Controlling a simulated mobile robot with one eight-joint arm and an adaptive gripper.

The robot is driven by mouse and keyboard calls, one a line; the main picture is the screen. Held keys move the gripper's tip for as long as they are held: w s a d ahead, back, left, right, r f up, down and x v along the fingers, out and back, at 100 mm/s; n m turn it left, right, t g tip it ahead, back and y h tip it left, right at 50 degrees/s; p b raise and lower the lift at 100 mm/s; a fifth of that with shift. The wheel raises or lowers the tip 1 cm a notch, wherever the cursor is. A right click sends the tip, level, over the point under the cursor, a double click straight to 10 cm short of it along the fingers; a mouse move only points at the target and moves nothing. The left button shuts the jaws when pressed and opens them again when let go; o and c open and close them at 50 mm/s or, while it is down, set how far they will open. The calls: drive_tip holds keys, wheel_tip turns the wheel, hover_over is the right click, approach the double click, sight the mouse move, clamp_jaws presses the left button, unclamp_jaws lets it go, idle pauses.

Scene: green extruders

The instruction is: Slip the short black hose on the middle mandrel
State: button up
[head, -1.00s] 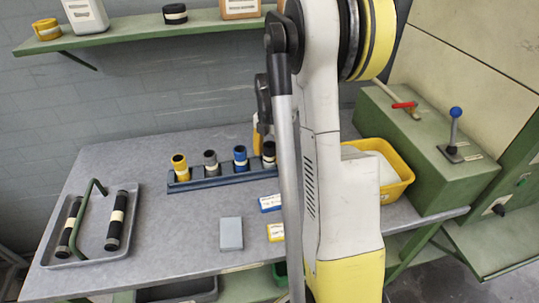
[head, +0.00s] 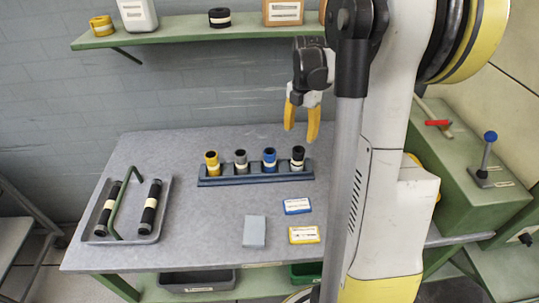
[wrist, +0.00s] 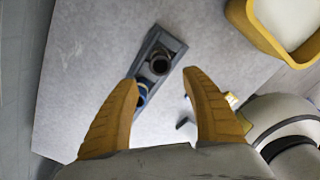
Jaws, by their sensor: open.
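The short black hose (head: 298,157) stands upright with a pale band at the right end of a dark blue rack (head: 230,181). In the wrist view its open end (wrist: 160,63) shows beyond and between my fingers. My gripper (head: 301,130) is open and empty, fingers pointing down above the rack's right end, apart from the hose. In the wrist view my gripper (wrist: 160,80) has its yellow fingers spread wide. Yellow (head: 212,163), grey (head: 240,161) and blue (head: 270,160) hoses share the rack. I cannot identify the middle mandrel in these frames.
A grey tray (head: 96,238) at the left holds two long black banded pieces and a green bent rod. A grey block (head: 254,231) and two labelled cards lie in front of the rack. A shelf (head: 170,38) hangs behind. A yellow bin (wrist: 245,22) shows in the wrist view.

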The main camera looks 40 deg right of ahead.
drive_tip(key=s+a+r+m+t, duration=0.1)
drive_tip(key=a+r+m, duration=0.2)
drive_tip(key=a, duration=0.3)
drive_tip(key=s+a+r+m+t+h, duration=0.1)
drive_tip(key=a+r+m, duration=0.15)
drive_tip(key=a, duration=0.25)
drive_tip(key=s+a+r+m+t, duration=0.1)
drive_tip(key=s+a+r+m, duration=0.1)
drive_tip(key=a+m, duration=0.3)
drive_tip(key=s+a+m+t, duration=0.2)
drive_tip(key=s+a+m, duration=0.2)
drive_tip(key=a+m, duration=0.1)
drive_tip(key=s+a+m+t+y, duration=0.1)
drive_tip(key=s+a+m+t, duration=0.1)
drive_tip(key=a+m, duration=0.3)
drive_tip(key=s+a, duration=0.1)
drive_tip(key=a, duration=0.2)
drive_tip(key=shift+s, duration=0.4)
drive_tip(key=shift+f, duration=0.15)
